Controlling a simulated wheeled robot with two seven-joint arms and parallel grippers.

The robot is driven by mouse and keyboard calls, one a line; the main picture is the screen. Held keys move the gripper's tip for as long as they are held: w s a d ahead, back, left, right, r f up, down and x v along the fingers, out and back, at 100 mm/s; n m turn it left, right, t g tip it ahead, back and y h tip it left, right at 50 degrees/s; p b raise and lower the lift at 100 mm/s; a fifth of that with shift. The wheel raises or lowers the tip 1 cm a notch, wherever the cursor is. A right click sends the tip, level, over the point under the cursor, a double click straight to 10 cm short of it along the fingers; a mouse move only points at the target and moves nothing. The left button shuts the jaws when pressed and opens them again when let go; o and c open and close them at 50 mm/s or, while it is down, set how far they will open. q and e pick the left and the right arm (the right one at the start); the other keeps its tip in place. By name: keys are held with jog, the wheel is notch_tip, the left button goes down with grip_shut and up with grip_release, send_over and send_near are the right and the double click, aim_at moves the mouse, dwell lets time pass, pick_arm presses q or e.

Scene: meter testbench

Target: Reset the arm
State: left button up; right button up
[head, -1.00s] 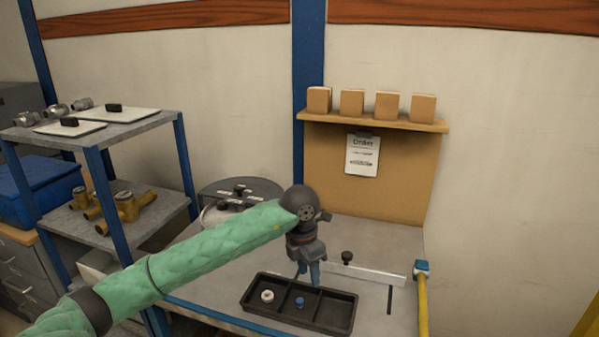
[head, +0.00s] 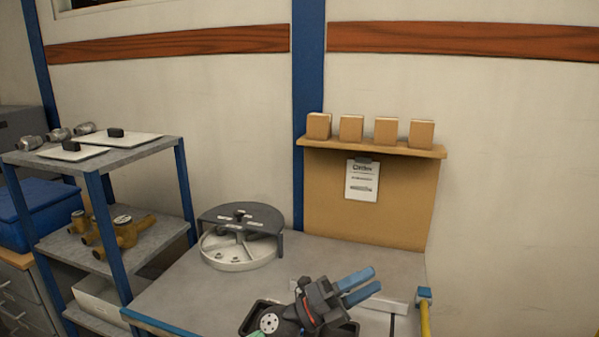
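My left gripper (head: 374,279) is over the front of the grey bench (head: 190,290), with its two blue fingers pointing right and slightly up. The fingers are apart with nothing between them. The gripper's dark body and wrist cover much of the black compartment tray (head: 250,318) at the bottom edge. My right gripper is not in view.
A round fixture with a dark half cover (head: 240,215) stands on the bench at the back left. A pale bar (head: 395,306) and a yellow-handled post (head: 425,312) are at the right. A shelf rack (head: 120,150) stands left. The bench middle is clear.

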pick_arm(q)
jog(key=w+a+f+n+t+y, duration=0.2)
jog(key=a+n+t+y, duration=0.5)
jog(key=n, duration=0.3)
jog(key=w+a+f+n+t+y, duration=0.3)
jog(key=a+n+t+y, duration=0.25)
jog(key=n+t, duration=0.45)
jog(key=s+a+f+n+g+y, duration=0.25)
jog(key=a+f+n+y, duration=0.25)
jog(key=a+f, duration=0.25)
jog(key=s+a+f+n+g+y, duration=0.2)
jog(key=a+f+n+g+y, duration=0.1)
jog(key=a+f+n+y, duration=0.4)
jog(key=s+a+f+n+g+h, duration=0.1)
jog(key=s+a+f+g, duration=0.1)
jog(key=s+f+g, duration=0.5)
jog(key=s+a+f+n+g, duration=0.1)
jog(key=s+a+f, duration=0.3)
jog(key=s, duration=0.6)
jog(key=s+a+f+g+h, duration=0.1)
jog(key=s+f+g, duration=0.3)
jog(key=s+f, duration=0.45)
jog(key=s+d+f+g, duration=0.1)
jog(key=d+f, duration=0.1)
jog(key=f, duration=1.4)
jog(key=s+d+f+g, duration=0.1)
jog(key=s+d+f, duration=0.1)
jog(key=f, duration=1.4)
jog(key=shift+s+d+f, duration=0.2)
jog(key=shift+s+f, duration=0.1)
